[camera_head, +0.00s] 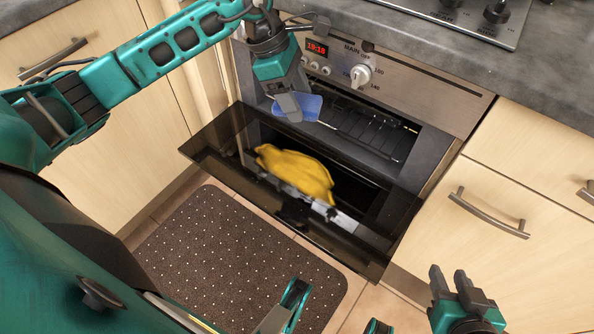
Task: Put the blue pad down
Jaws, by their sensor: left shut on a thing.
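The blue pad (309,108) is held by my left gripper (288,106), in front of the oven's upper opening and above the oven door. The gripper is shut on the pad, and its fingers cover the pad's left part. My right gripper (450,275) is low at the right, far from the pad, with its two fingers apart and nothing between them.
A wire rack (370,135) shows inside the oven. A dark dotted mat (215,245) lies on the floor. The grey worktop (420,55) runs above the oven.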

